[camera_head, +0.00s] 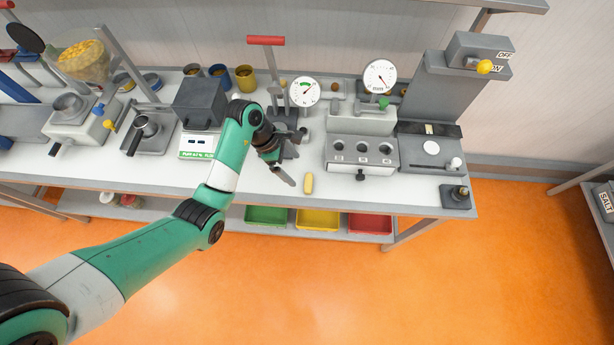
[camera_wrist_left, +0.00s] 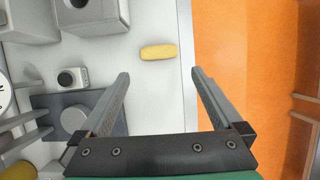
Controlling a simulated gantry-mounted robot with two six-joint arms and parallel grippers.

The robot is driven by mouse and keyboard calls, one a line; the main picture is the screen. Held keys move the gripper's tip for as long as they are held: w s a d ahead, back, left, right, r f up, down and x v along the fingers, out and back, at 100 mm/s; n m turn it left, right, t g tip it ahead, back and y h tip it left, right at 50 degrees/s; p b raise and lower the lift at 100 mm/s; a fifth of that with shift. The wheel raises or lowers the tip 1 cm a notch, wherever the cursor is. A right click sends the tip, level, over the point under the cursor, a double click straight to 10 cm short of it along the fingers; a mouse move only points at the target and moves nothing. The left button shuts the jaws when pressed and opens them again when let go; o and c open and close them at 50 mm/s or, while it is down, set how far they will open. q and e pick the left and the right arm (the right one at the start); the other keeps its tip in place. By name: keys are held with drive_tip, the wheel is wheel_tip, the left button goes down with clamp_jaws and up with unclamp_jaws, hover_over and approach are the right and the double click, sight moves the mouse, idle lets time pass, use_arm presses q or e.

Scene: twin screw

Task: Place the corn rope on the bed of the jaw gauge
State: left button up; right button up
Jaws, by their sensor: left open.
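The corn rope (camera_head: 309,183) is a short yellow roll lying near the front edge of the white bench. In the left wrist view the corn rope (camera_wrist_left: 159,52) lies just beyond the fingertips, across the gap between them. My left gripper (camera_head: 284,174) is over the bench, just left of the rope. The left wrist view shows the gripper (camera_wrist_left: 160,75) open and empty. A round dial marked mm (camera_head: 380,76) stands at the back right; it looks like part of the jaw gauge, but I cannot clearly make out its bed. My right gripper is not in view.
A grey block with three holes (camera_head: 361,152) stands right of the rope. A red-handled press (camera_head: 266,41) and another dial (camera_head: 304,92) are behind the gripper. A scale (camera_head: 197,145) is on the left. Colored trays (camera_head: 318,219) sit on the lower shelf.

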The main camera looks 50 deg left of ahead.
use_arm(q)
drive_tip(key=b, duration=0.1)
approach(310, 183)
drive_tip(key=shift+d+f, duration=0.15)
drive_tip(key=shift+f, duration=0.45)
drive_tip(key=shift+d+f, duration=0.15)
drive_tip(key=shift+f, duration=0.45)
drive_tip(key=b+x, duration=0.2)
drive_tip(key=x, duration=0.3)
drive_tip(key=shift+w+d, duration=0.1)
drive_tip(key=shift+w, duration=0.1)
drive_tip(key=shift+r, duration=0.1)
drive_tip(key=c, duration=0.6)
drive_tip(key=shift+r, duration=0.15)
